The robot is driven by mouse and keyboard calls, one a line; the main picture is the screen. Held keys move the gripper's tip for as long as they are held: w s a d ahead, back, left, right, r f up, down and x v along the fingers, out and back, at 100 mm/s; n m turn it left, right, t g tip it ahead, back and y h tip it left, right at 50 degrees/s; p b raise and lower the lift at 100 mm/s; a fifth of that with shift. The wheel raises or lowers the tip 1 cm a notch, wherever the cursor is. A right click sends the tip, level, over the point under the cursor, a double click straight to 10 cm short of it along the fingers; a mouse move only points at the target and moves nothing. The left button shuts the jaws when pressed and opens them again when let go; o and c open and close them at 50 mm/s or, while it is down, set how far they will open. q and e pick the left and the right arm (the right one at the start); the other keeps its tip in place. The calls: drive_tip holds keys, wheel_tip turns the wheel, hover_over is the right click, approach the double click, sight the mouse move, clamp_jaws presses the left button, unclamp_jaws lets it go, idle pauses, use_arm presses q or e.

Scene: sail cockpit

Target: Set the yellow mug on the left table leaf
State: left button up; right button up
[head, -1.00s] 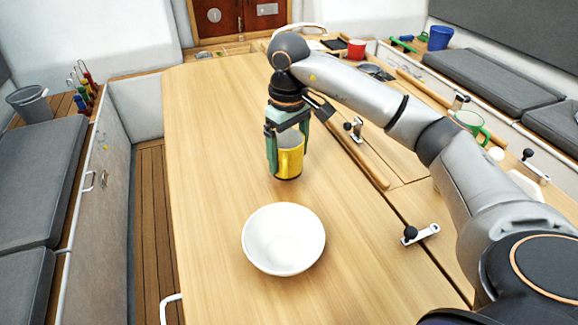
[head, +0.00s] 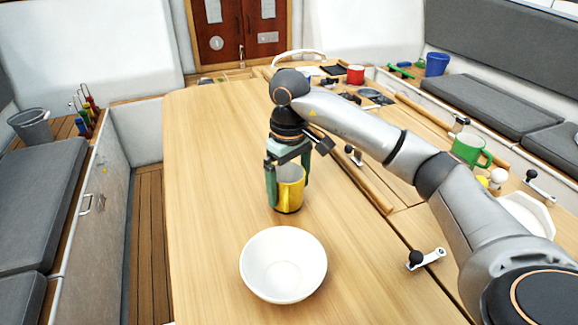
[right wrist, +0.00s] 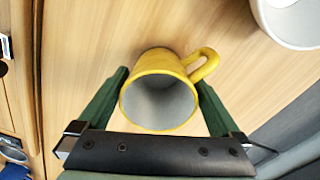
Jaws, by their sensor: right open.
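The yellow mug (head: 289,190) stands upright on the left table leaf (head: 215,170), behind the white bowl. My right gripper (head: 288,200) is open around it, one finger on each side. In the right wrist view the mug (right wrist: 160,100) sits between the green fingers (right wrist: 163,92), its grey inside empty and its handle pointing away to the upper right. Small gaps seem to show between the fingers and the mug. My left gripper is not in view.
A white bowl (head: 283,265) stands in front of the mug. A wooden rail (head: 355,178) runs to its right. A green mug (head: 468,149), a red mug (head: 356,74) and a blue cup (head: 437,64) stand farther off. The leaf's left side is clear.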

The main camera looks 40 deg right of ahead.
wheel_tip(320, 180, up, 12)
drive_tip(key=p, duration=0.2)
drive_tip(key=shift+f, duration=0.2)
idle(0.5)
